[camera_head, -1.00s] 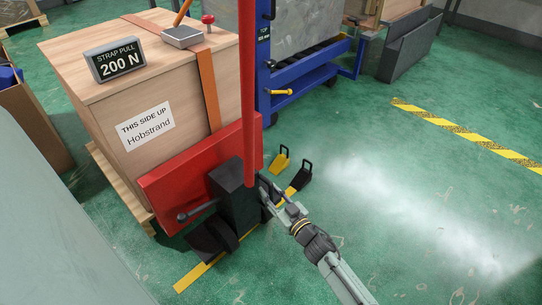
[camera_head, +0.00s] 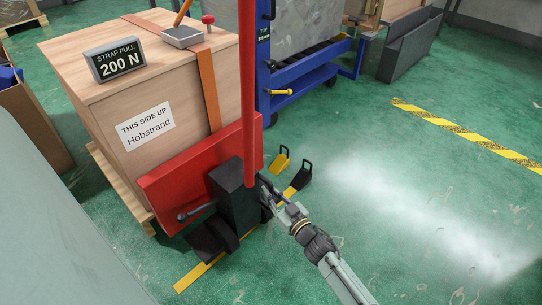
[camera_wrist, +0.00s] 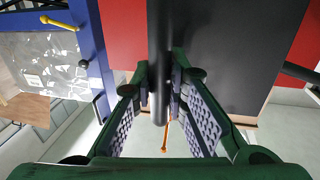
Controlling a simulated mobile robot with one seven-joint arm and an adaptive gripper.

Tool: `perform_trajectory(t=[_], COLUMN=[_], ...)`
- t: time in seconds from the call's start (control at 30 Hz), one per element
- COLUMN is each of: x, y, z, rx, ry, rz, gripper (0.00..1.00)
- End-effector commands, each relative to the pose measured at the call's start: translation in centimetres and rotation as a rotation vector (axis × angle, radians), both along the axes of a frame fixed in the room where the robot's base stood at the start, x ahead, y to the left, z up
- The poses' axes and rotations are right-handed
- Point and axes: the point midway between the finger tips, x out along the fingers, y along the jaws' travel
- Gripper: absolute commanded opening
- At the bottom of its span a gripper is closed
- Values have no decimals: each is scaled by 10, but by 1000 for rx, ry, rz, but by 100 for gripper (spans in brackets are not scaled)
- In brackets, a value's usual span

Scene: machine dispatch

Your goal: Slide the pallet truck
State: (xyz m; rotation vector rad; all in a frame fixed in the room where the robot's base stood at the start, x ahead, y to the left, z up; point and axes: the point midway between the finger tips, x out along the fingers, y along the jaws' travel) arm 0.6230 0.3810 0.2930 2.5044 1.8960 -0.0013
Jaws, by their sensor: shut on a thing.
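The pallet truck (camera_head: 160,190) has a red plate, a black housing and a tall red mast. It stands against a wooden crate (camera_head: 95,120) on a pallet. My gripper (camera_head: 268,187) is at the right side of the black housing. In the wrist view my gripper (camera_wrist: 160,88) has its green fingers on both sides of a dark round bar (camera_wrist: 160,50) of the truck, shut on it. The fingers and housing hide the bar in the head view. Another dark lever (camera_head: 197,211) with a round knob sticks out to the left of the housing.
A yellow chock (camera_head: 280,162) and a black chock (camera_head: 300,178) stand on the floor right of the truck. A blue rack (camera_head: 300,85) stands behind. A yellow-black floor strip (camera_head: 465,135) lies right. The green floor between is clear, with a bright glare.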

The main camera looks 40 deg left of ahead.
Motion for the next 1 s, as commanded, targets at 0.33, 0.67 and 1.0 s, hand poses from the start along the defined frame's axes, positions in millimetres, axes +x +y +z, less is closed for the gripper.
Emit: perform_trajectory(t=[0.33, 0.67, 1.0], x=[-2, -1, -1], y=[-14, -13, -14], z=[0, 0, 0], rx=[2, 1, 1], ry=[-1, 0, 0], rz=[3, 1, 0], gripper=[0, 27, 35])
